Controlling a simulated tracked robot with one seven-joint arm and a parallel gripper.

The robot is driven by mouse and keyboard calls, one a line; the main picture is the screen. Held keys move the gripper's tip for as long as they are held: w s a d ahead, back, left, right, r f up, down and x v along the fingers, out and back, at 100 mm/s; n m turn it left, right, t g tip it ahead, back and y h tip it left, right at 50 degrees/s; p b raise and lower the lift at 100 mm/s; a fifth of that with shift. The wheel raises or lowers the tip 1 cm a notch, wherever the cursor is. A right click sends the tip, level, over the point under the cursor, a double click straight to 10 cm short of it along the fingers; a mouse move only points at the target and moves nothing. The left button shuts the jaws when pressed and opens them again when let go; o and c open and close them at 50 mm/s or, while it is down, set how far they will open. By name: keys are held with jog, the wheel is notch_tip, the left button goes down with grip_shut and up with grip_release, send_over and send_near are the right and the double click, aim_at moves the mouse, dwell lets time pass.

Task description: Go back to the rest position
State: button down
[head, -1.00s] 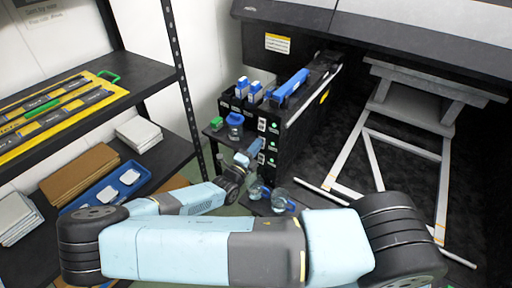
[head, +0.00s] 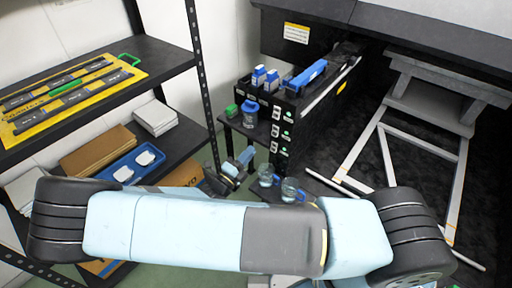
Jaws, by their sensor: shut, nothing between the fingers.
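My arm stretches across the bottom of the head view, its large light-blue and grey link in front. White and blue ink bottles (head: 264,77) stand in the cabinet top.
A black shelf rack (head: 163,60) at left holds a yellow-edged tray (head: 136,74), a blue tray (head: 116,166) and boxes. A green item (head: 231,110) lies on the stand. A large black machine (head: 400,30) and a grey frame (head: 385,150) fill the right. Some green floor is clear.

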jog(key=shift+s+a, duration=0.35)
jog(key=shift+s, duration=0.15)
jog(key=s+d+r+m+g+y, duration=0.1)
jog(key=d+r+m+g+y, duration=0.2)
jog(key=d+r+m+g, duration=0.85)
jog(key=s+d+r+m+g+y, duration=0.15)
jog(key=d+r+m+g, duration=0.55)
jog(key=m, duration=0.9)
jog(key=s+d+r+m+t+y, duration=0.4)
jog(key=s+r+m, duration=0.3)
jog(key=r+m, duration=0.2)
jog(key=s+d+r+m+t+y, duration=0.3)
jog(key=s+r+m, duration=0.3)
jog(key=r+m, duration=0.3)
notch_tip(320, 180, up, 5)
jog(key=shift+s+d+f+m+t+y, duration=0.15)
jog(key=shift+s+d+m+t+y, duration=0.25)
jog(key=shift+y, duration=0.45)
